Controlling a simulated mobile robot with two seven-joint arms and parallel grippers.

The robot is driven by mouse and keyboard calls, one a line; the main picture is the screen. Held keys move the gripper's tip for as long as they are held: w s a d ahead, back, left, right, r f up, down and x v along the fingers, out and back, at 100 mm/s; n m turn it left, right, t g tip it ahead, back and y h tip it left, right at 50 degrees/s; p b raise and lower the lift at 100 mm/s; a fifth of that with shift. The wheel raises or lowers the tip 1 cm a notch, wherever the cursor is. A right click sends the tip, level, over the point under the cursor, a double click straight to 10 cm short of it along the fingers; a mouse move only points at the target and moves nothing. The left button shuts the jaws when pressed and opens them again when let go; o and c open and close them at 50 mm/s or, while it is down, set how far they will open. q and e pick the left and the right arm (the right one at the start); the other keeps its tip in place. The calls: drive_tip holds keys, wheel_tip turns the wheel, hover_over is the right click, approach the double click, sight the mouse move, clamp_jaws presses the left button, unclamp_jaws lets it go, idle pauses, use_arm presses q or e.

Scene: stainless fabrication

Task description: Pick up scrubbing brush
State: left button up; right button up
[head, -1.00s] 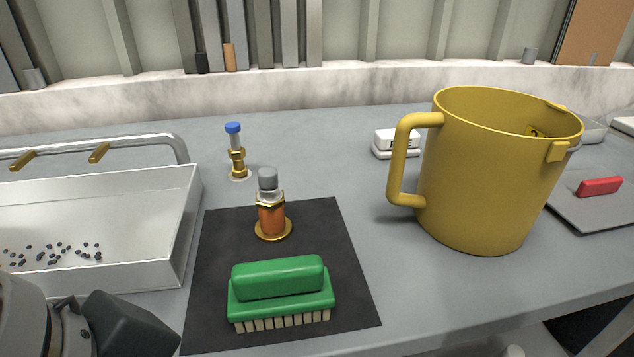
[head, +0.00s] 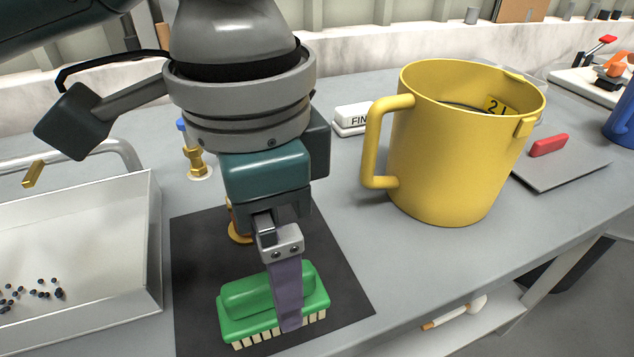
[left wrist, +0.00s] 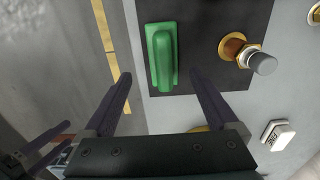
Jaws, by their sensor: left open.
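The green scrubbing brush (head: 244,298) lies bristles down on a black mat (head: 200,250) near the table's front edge. Its handle faces up. My left gripper (head: 287,322) is above it, pointing down, with one purple-grey finger in front of part of the brush in the head view. In the left wrist view the brush (left wrist: 161,50) lies just ahead of and between the spread fingertips of my left gripper (left wrist: 160,76). The jaws are open and empty. I cannot tell whether a finger touches the brush.
A brass and orange fitting (left wrist: 233,47) stands on the mat close behind the brush. A blue-topped fitting (head: 195,162) is farther back. A metal tray (head: 152,240) with dark pellets is at left, a large yellow jug (head: 440,150) at right. Bare table lies between mat and jug.

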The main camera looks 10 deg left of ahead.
sight(246, 307)
use_arm(q)
drive_tip(key=f, duration=0.3)
drive_tip(key=f+b, duration=0.1)
drive_tip(key=shift+w+a+f, duration=0.1)
drive_tip(key=shift+a+f, duration=0.2)
drive_tip(key=shift+a, duration=0.1)
drive_tip(key=shift+f, duration=0.55)
clamp_jaws()
